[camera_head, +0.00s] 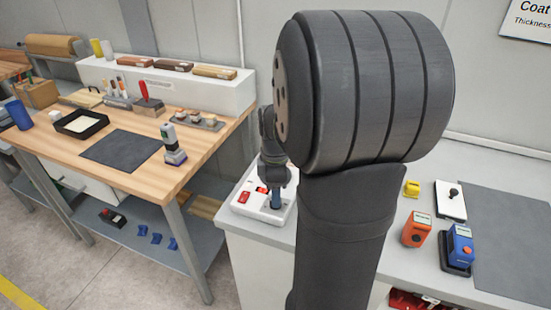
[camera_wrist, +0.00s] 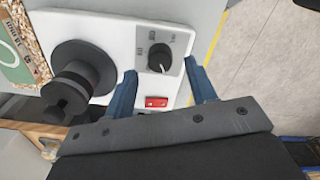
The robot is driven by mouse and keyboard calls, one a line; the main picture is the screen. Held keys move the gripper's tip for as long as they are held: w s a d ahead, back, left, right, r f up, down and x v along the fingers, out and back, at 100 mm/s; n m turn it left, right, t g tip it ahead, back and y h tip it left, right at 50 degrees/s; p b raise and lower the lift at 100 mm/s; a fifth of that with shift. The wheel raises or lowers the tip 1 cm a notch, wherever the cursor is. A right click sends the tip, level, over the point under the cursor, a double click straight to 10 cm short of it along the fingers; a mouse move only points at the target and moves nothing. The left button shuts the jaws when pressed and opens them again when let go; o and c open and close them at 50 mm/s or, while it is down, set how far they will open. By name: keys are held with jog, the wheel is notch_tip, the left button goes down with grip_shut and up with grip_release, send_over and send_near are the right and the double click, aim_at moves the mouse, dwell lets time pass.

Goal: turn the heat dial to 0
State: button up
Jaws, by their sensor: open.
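The heat dial (camera_wrist: 160,58) is a small black knob with a white pointer line on a grey marked plate, on a white machine panel (camera_wrist: 120,30). The marks are too small to read. My gripper (camera_wrist: 160,69) is open, with one blue finger on each side of the dial in the picture. I cannot tell whether the fingers touch it. In the head view my gripper (camera_head: 276,201) is at the white machine (camera_head: 250,212), and it hides the dial there.
A red switch (camera_wrist: 156,102) sits on the panel by the dial. A large black stepped knob (camera_wrist: 78,75) stands out beside it. In the head view orange (camera_head: 416,230) and blue (camera_head: 460,245) handheld devices stand on the counter at the right. A wooden bench (camera_head: 150,175) is at the left.

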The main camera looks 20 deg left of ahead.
notch_tip(320, 180, up, 14)
jog(key=shift+r, duration=0.2)
dwell(0.4)
notch_tip(320, 180, down, 18)
jog(key=shift+r, duration=0.2)
dwell(0.4)
